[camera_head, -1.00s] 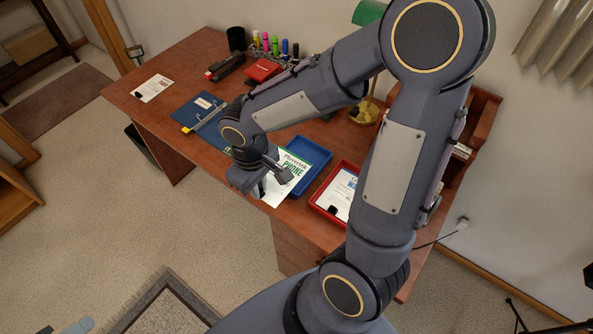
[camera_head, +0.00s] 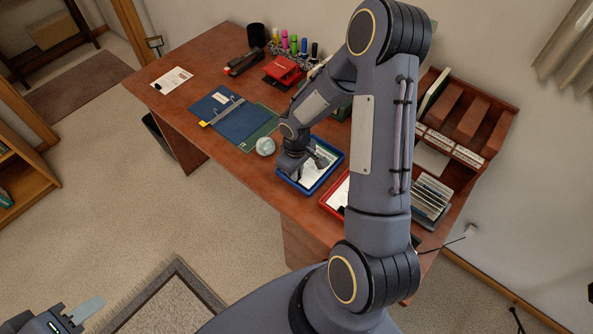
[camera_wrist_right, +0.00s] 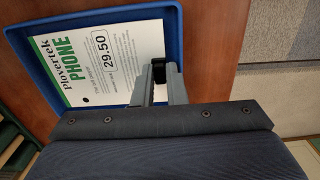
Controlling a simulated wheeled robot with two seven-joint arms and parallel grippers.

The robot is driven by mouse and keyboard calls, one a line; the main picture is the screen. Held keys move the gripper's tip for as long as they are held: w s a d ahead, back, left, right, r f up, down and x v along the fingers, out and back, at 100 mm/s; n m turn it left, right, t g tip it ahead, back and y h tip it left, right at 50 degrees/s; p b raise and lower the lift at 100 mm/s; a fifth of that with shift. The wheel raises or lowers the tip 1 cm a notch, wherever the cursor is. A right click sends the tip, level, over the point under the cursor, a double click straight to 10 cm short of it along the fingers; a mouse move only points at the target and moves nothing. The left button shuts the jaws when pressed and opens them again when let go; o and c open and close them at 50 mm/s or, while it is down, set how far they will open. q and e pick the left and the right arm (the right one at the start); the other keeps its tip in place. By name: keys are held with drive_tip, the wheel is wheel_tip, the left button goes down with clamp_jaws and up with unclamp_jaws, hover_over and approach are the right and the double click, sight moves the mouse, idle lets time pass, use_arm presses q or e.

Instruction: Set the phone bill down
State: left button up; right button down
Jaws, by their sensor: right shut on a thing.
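The phone bill (camera_wrist_right: 98,62), a white sheet with green "Plovertek PHONE" print and "29.50", is within the outline of the blue tray (camera_wrist_right: 178,18) in the right wrist view. In the head view the blue tray (camera_head: 339,160) is near the desk's front edge, with the bill (camera_head: 313,174) partly hidden by my arm. My right gripper (camera_wrist_right: 159,74) is shut on the bill's edge at a black clip (camera_wrist_right: 158,70). Whether the sheet rests fully on the tray floor is unclear. My left gripper (camera_head: 75,313) is low at the left, away from the desk; its jaw opening is unclear.
A red tray (camera_head: 330,205) stands right of the blue one, partly behind my arm. A blue binder (camera_head: 235,120), a glass ball (camera_head: 265,146), a red hole punch (camera_head: 282,72) and a stapler (camera_head: 244,62) are on the desk. A wooden sorter (camera_head: 470,110) is at right.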

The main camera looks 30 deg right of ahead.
drive_tip(key=shift+f, duration=0.25)
drive_tip(key=shift+f, duration=0.2)
drive_tip(key=c, duration=1.5)
unclamp_jaws()
drive_tip(key=shift+r, duration=0.1)
